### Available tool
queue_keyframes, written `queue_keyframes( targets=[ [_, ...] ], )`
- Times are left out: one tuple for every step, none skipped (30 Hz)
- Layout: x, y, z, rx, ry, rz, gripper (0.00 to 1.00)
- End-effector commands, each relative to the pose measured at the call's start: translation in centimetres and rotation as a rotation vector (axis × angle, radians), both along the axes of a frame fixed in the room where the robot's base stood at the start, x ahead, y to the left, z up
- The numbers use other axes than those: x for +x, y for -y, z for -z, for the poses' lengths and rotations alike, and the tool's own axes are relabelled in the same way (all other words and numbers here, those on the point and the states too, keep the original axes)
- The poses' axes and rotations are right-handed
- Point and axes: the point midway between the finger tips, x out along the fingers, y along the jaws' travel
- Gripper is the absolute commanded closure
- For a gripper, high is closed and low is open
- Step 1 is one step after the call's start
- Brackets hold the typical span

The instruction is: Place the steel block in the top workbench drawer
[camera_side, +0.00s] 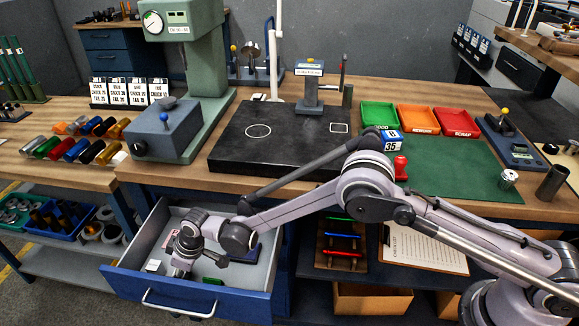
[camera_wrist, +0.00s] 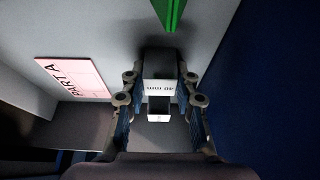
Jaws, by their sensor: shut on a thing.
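The top workbench drawer (camera_side: 188,297), with a blue front and grey inside, is pulled open below the bench top. My gripper (camera_side: 183,262) is down inside it, near the left part of the drawer. In the wrist view, my gripper (camera_wrist: 160,92) has its two fingers on either side of the steel block (camera_wrist: 160,88), which carries a white label reading "30 mm". The fingers are shut on it. The block is low over or on the grey drawer floor; I cannot tell if it touches. In the side view the block cannot be made out clearly.
A pink card marked "PART A" (camera_wrist: 75,77) lies left of the block in the drawer. A green object (camera_wrist: 169,12) lies beyond it. The blue drawer wall (camera_wrist: 262,80) is close on the right. A black surface plate (camera_side: 270,160) stands on the bench above.

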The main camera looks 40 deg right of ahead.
Motion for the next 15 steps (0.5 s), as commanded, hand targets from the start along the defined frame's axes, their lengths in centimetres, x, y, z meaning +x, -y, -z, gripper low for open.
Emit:
queue_keyframes(
  targets=[
    [0.02,0.00,0.14,0.000,0.000,0.000,1.00],
    [0.02,0.00,0.21,0.001,0.001,0.000,1.00],
    [0.01,0.01,0.23,0.000,0.000,0.000,0.62],
    [0.00,0.00,0.23,0.000,0.000,0.000,0.53],
    [0.00,0.00,0.23,0.000,0.000,0.000,0.48],
    [0.00,0.00,0.22,0.000,0.000,0.000,0.48],
    [0.00,0.00,0.22,0.000,0.000,0.000,0.48],
    [0.00,0.00,0.22,0.000,0.000,0.000,0.48],
    [0.00,0.00,0.21,0.000,0.000,0.000,0.48],
    [0.00,0.00,0.21,0.000,0.000,0.000,0.48],
    [0.00,0.00,0.21,0.000,0.000,0.000,0.48],
    [0.00,0.00,0.20,0.000,0.000,0.000,0.48],
    [0.00,0.00,0.17,0.000,0.000,0.000,0.48],
    [0.00,0.00,0.13,0.000,0.000,0.000,0.48],
    [0.00,0.00,0.01,0.000,0.000,0.000,0.48]
  ],
)
